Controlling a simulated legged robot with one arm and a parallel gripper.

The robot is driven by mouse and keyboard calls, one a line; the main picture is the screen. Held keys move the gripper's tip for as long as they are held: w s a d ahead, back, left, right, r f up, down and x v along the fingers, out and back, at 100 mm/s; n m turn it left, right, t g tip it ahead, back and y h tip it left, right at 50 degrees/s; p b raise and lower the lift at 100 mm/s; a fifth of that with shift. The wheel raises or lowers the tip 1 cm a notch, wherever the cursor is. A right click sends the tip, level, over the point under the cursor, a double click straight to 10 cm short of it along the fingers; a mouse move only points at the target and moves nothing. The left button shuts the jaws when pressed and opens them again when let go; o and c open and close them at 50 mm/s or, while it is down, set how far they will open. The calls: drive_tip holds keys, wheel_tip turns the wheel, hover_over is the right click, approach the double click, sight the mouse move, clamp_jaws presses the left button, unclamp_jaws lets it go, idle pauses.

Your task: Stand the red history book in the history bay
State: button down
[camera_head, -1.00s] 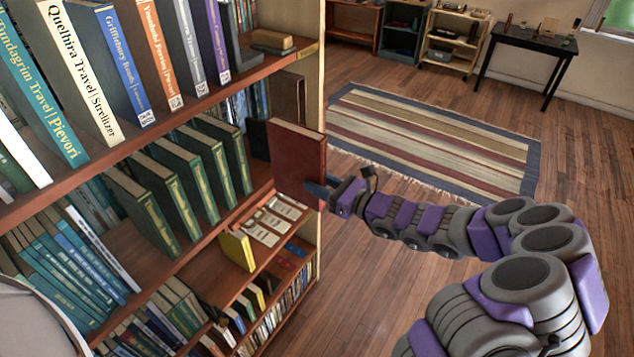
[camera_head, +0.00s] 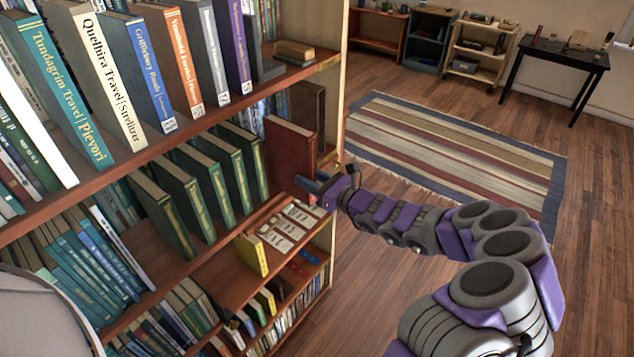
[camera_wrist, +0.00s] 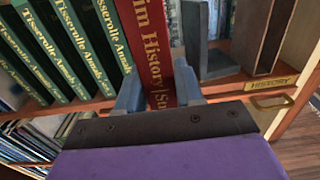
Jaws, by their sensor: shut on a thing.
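The red history book (camera_head: 290,150) is upright in the shelf bay at the right end of the row of green books (camera_head: 215,175). In the wrist view its red spine (camera_wrist: 155,45) faces me, with the word "History" readable. My gripper (camera_head: 318,187) is shut on the book's lower spine, with one blue-grey finger on each side in the wrist view (camera_wrist: 158,90). Green "Annals" books (camera_wrist: 75,45) stand just left of it, and a grey bookend (camera_wrist: 212,62) stands to its right. A "HISTORY" label (camera_wrist: 272,84) is on the shelf edge. Whether the book's base touches the shelf is hidden.
A dark upright block (camera_head: 307,108) stands at the bay's right end, by the bookcase side panel. Travel books (camera_head: 150,70) fill the shelf above. Open floor and a striped rug (camera_head: 450,150) lie right.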

sight(276, 163)
drive_tip(key=x, duration=0.7)
drive_tip(key=shift+s+a, duration=0.15)
drive_tip(key=shift+s, duration=0.15)
drive_tip(key=shift+w+a, duration=0.6)
drive_tip(key=shift+w, duration=0.2)
drive_tip(key=shift+b+x, duration=0.45)
drive_tip(key=shift+x, duration=1.4)
drive_tip(key=shift+s+d, duration=0.1)
drive_tip(key=shift+s, duration=0.05)
drive_tip(key=shift+f, duration=0.35)
drive_tip(key=c, duration=0.6)
unclamp_jaws()
drive_tip(key=shift+c, duration=0.2)
